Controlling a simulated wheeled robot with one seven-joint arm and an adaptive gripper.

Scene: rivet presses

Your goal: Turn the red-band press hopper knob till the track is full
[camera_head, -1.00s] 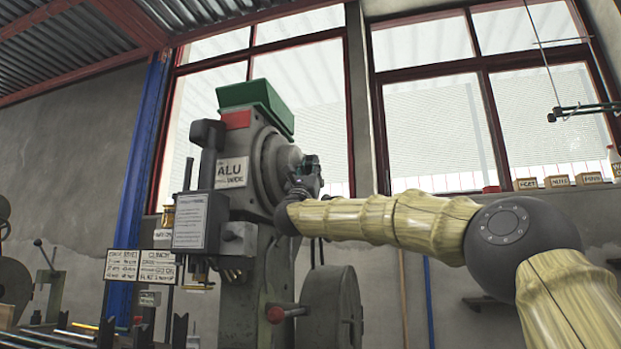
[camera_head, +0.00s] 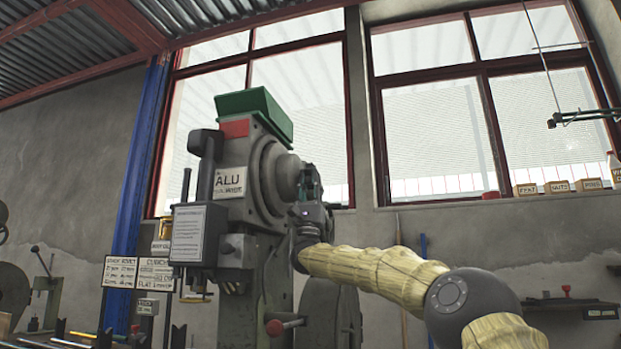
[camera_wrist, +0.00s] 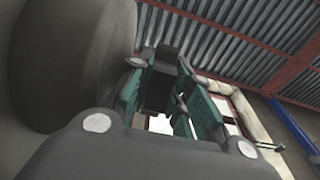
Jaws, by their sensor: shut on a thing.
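The grey press (camera_head: 262,180) carries a red band (camera_head: 235,128) under its green hopper (camera_head: 256,104) and an "ALU" label (camera_head: 229,180). A large round grey hub (camera_head: 287,176) stands out from its right side. My gripper (camera_head: 311,184) is at the outer end of this hub, shut on the hopper knob, which it mostly hides. In the wrist view the green-padded fingers (camera_wrist: 160,100) lie either side of a dark piece, apparently the knob (camera_wrist: 160,80); the round hub (camera_wrist: 70,60) fills the left. The track and its fill cannot be made out.
A red-tipped lever (camera_head: 276,327) and a dark wheel (camera_head: 335,315) sit low on the press. A notice board (camera_head: 198,235) hangs at its front. A blue post (camera_head: 135,190) stands behind. Small boxes (camera_head: 557,187) line the sill at right.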

